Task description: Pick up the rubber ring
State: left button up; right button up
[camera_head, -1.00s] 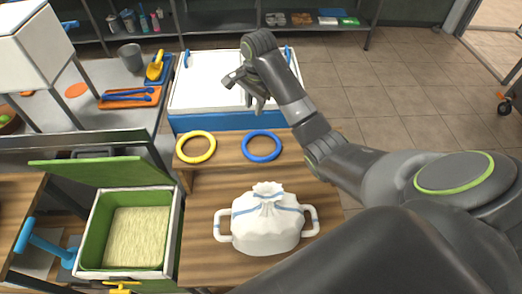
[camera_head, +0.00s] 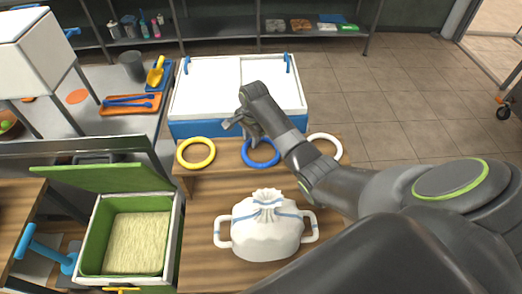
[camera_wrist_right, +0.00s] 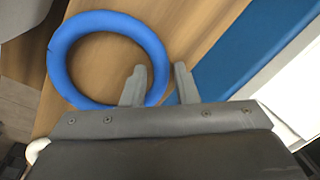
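Three rings lie on the wooden table: a yellow ring (camera_head: 181,153) on the left, a blue ring (camera_head: 274,160) in the middle and a white ring (camera_head: 339,147) on the right, partly behind my right arm. My right gripper (camera_head: 238,126) is over the far side of the blue ring. In the right wrist view, my right gripper (camera_wrist_right: 160,70) is open, and one side of the blue ring (camera_wrist_right: 62,62) shows behind and between its fingers. The height gap is hard to tell. My left gripper is not in view.
A white sack with handles (camera_head: 266,228) stands on the table (camera_head: 205,205) in front of the rings. A blue-and-white cooler (camera_head: 205,95) is behind them. An open green box (camera_head: 92,235) is at the left.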

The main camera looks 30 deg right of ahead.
grip_shut()
